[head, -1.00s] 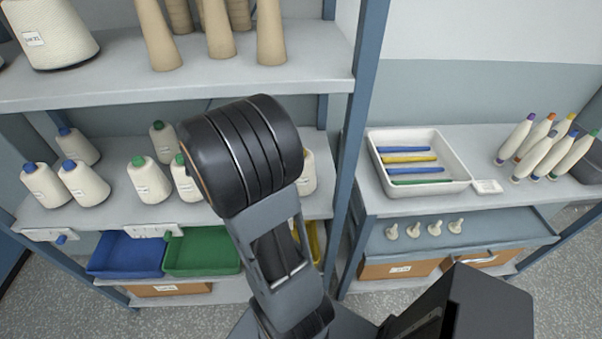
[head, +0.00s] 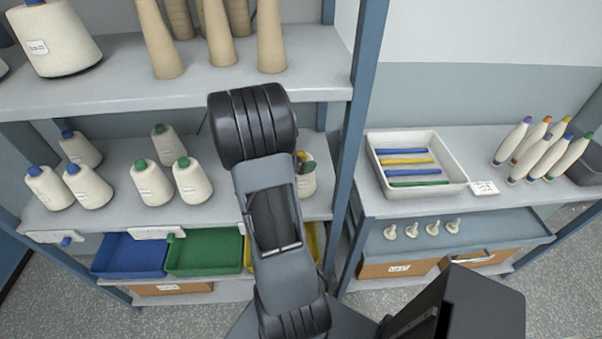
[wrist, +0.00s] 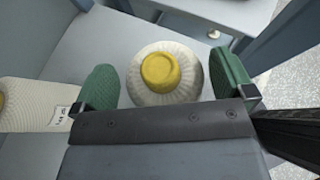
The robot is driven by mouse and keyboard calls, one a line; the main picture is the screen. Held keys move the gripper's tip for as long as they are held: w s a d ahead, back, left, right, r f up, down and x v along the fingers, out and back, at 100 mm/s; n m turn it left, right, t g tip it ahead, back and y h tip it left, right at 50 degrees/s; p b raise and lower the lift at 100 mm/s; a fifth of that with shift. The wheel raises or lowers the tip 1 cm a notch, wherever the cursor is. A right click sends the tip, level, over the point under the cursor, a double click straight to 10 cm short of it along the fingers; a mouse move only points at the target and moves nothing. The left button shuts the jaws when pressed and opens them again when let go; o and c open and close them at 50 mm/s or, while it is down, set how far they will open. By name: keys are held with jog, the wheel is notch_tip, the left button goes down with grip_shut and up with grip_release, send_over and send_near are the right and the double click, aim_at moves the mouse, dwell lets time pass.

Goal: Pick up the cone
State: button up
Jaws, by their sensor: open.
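In the wrist view, a white yarn cone (wrist: 185,90) with a yellow top stands upright between the two green fingertips of my gripper (wrist: 165,88). The gripper is open, with a gap visible on each side of the cone. In the head view, the yellow-topped cone (head: 306,182) shows on the middle shelf at the right end, partly hidden behind my arm.
In the head view, green-topped cones (head: 192,181) and blue-topped cones (head: 88,186) stand left on the same shelf. A blue post (head: 353,150) rises to the right.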

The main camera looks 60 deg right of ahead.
jog(key=shift+s+d+f, duration=0.15)
jog(key=shift+d+f, duration=0.05)
jog(key=shift+d, duration=0.1)
jog(key=shift+c, duration=0.5)
jog(key=c, duration=1.1)
jog(key=shift+r, duration=0.1)
jog(key=shift+c, duration=0.2)
